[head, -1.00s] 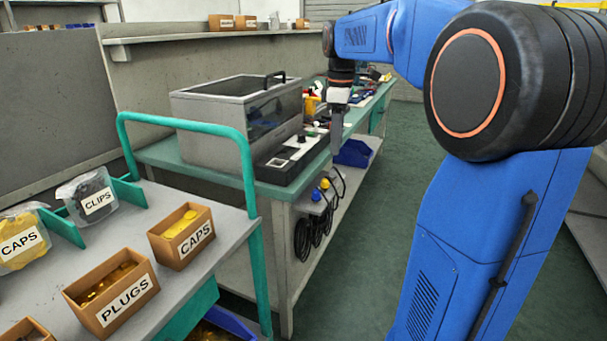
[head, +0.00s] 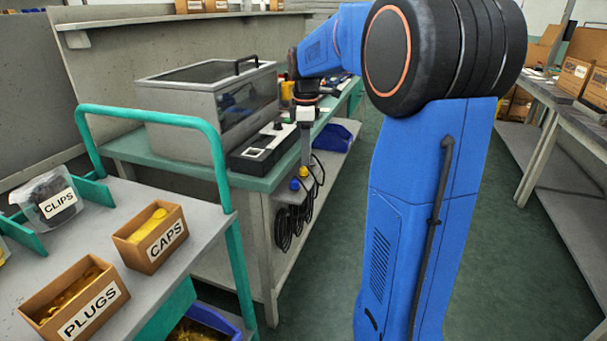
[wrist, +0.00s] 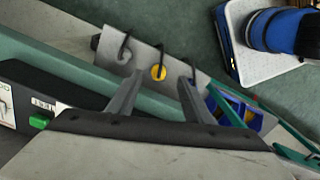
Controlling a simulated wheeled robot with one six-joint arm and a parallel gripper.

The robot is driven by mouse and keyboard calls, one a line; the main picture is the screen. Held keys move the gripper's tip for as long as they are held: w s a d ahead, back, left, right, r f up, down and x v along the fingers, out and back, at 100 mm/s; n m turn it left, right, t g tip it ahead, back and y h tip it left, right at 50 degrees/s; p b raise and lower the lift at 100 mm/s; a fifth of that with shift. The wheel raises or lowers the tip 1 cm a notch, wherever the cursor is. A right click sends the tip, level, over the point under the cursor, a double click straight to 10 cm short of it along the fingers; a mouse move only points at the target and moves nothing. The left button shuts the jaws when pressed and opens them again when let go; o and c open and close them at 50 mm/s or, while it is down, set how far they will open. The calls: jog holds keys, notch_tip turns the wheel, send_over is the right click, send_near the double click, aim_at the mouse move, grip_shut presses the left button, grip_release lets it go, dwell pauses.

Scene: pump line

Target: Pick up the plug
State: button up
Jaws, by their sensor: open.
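An open brown box labelled PLUGS (head: 78,298) sits on the grey cart top at lower left, with yellow-gold pieces (head: 70,292) inside. Single plugs cannot be told apart there. My gripper (head: 306,158) points down beside the edge of the green-topped bench, well away from the box. In the wrist view its two fingers (wrist: 158,88) are apart with nothing between them. A yellow round piece (wrist: 158,72) shows beyond the fingers, near hanging black cables. The PLUGS box is not seen in the wrist view.
The cart (head: 185,225) also holds a CAPS box (head: 150,238) and a CLIPS bag (head: 52,200); its green rail (head: 150,117) rises behind. A grey lidded case (head: 185,110) stands on the bench. Open green floor (head: 520,250) lies at right, before another bench (head: 570,115).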

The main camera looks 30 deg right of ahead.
aim_at(305, 168)
jog(key=shift+w+f, duration=0.15)
jog(key=shift+f, duration=3.05)
jog(key=c, duration=1.2)
